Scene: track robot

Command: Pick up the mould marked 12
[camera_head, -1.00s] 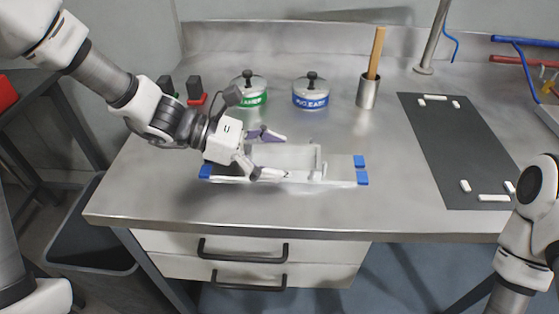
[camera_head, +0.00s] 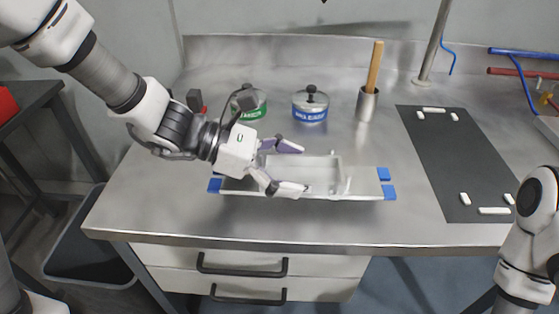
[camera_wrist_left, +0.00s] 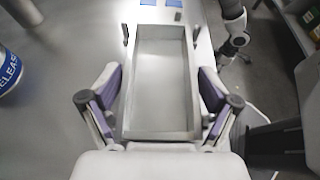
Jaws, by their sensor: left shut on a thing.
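In the left wrist view the mould (camera_wrist_left: 160,136) lies lengthwise between the fingers of my left gripper (camera_wrist_left: 160,92). It looks level and appears raised a little off the bench. My right arm shows at the right edge, but its gripper is out of view.
Two lidded pots, one green-banded (camera_head: 250,105) and one blue-banded (camera_head: 310,106), stand behind the mould. A metal cup (camera_head: 367,105) with a wooden handle is right of them. A dark mat (camera_head: 455,160) with white pieces lies at right. Bench between mould and mat is clear.

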